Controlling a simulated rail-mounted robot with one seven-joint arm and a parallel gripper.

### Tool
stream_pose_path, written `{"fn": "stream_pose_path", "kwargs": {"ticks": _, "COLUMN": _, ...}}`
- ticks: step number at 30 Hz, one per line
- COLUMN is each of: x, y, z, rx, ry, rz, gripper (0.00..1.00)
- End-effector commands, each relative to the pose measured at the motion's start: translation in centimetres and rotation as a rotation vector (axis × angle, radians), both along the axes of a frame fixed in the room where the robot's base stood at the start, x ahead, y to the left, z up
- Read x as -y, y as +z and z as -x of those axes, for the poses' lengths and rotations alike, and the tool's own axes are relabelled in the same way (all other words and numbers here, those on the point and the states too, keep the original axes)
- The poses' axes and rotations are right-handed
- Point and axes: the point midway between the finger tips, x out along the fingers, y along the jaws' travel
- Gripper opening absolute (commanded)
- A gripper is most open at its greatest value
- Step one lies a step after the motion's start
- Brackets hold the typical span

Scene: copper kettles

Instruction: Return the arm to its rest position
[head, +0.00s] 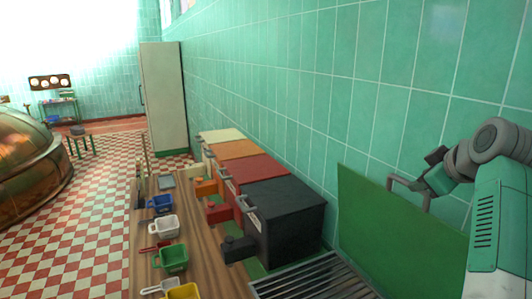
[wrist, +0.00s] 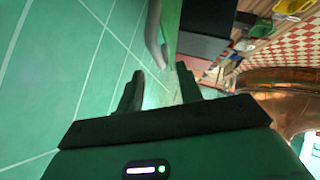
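My gripper (wrist: 160,84) shows in the wrist view with its two dark fingers apart and nothing between them. In the head view my gripper (head: 430,168) is at the right, on my folded grey and green arm, close to the tiled wall. A grey bent handle or rail (head: 408,188) is just left of it at the top of a green panel (head: 385,225). What looks like the same handle (wrist: 154,35) shows beyond the fingers in the wrist view. I cannot tell whether the gripper touches it.
Black (head: 285,212), red (head: 262,168), orange and cream bins line the wall. Small coloured scoops, such as a green one (head: 173,258), lie on the wooden counter (head: 205,275). A metal grate (head: 315,280) is in front. A copper kettle (head: 30,165) stands left on the checkered floor.

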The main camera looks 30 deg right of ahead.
Motion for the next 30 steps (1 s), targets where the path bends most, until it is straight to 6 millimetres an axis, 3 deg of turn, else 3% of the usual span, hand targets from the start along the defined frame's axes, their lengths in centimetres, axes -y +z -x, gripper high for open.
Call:
{"fn": "stream_pose_path", "kwargs": {"ticks": 5, "x": -0.8, "y": 0.3, "z": -0.9, "rx": 0.020, "ry": -0.005, "rz": 0.010, "gripper": 0.36}}
{"fn": "stream_pose_path", "kwargs": {"ticks": 8, "x": -4.7, "y": 1.5, "z": -4.0, "rx": 0.116, "ry": -0.026, "rz": 0.041, "gripper": 0.36}}
{"fn": "stream_pose_path", "kwargs": {"ticks": 11, "x": -12.0, "y": 3.7, "z": -7.5, "rx": 0.293, "ry": -0.041, "rz": 0.068, "gripper": 0.36}}
{"fn": "stream_pose_path", "kwargs": {"ticks": 12, "x": -15.2, "y": 4.7, "z": -8.3, "rx": 0.371, "ry": -0.040, "rz": 0.071, "gripper": 0.36}}
{"fn": "stream_pose_path", "kwargs": {"ticks": 16, "x": -26.4, "y": 8.1, "z": -8.7, "rx": 0.628, "ry": -0.002, "rz": 0.045, "gripper": 0.36}}
{"fn": "stream_pose_path", "kwargs": {"ticks": 20, "x": -37.4, "y": 11.4, "z": -5.6, "rx": 0.876, "ry": 0.077, "rz": -0.038, "gripper": 0.36}}
{"fn": "stream_pose_path", "kwargs": {"ticks": 21, "x": -40.5, "y": 12.4, "z": -4.1, "rx": 0.949, "ry": 0.107, "rz": -0.073, "gripper": 0.36}}
{"fn": "stream_pose_path", "kwargs": {"ticks": 24, "x": -47.4, "y": 14.7, "z": 0.7, "rx": 1.113, "ry": 0.188, "rz": -0.174, "gripper": 0.36}}
{"fn": "stream_pose_path", "kwargs": {"ticks": 27, "x": -52.1, "y": 16.5, "z": 5.5, "rx": 1.239, "ry": 0.259, "rz": -0.274, "gripper": 0.36}}
{"fn": "stream_pose_path", "kwargs": {"ticks": 30, "x": -54.9, "y": 17.5, "z": 9.1, "rx": 1.319, "ry": 0.311, "rz": -0.352, "gripper": 0.36}}
